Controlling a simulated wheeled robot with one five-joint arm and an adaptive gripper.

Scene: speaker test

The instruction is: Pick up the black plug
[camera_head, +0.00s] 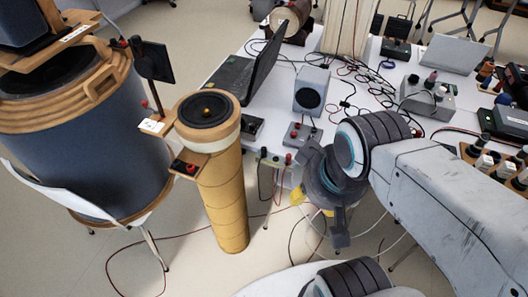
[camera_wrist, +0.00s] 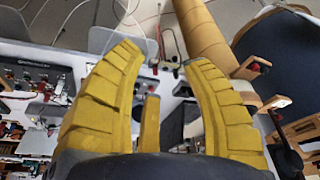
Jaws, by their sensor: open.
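A small black plug (camera_head: 263,153) shows at the front edge of the white table, left of a red plug (camera_head: 288,159). In the wrist view a dark plug (camera_wrist: 175,64) and a red one (camera_wrist: 155,68) sit beyond my fingertips; the dark one looks like the same plug, but it is small. My gripper (camera_wrist: 162,58) is open, with its yellow fingers spread and nothing between their tips. In the head view my gripper (camera_head: 312,204) is to the right of and below the plug, apart from it. My wrist hides part of the table edge.
A tan column with a round speaker (camera_head: 222,200) stands left of the plugs, beside a large blue drum-shaped speaker (camera_head: 85,140). A laptop (camera_head: 255,75), a grey speaker box (camera_head: 311,90) and many cables crowd the white table (camera_head: 345,75). Loose wires hang below its edge.

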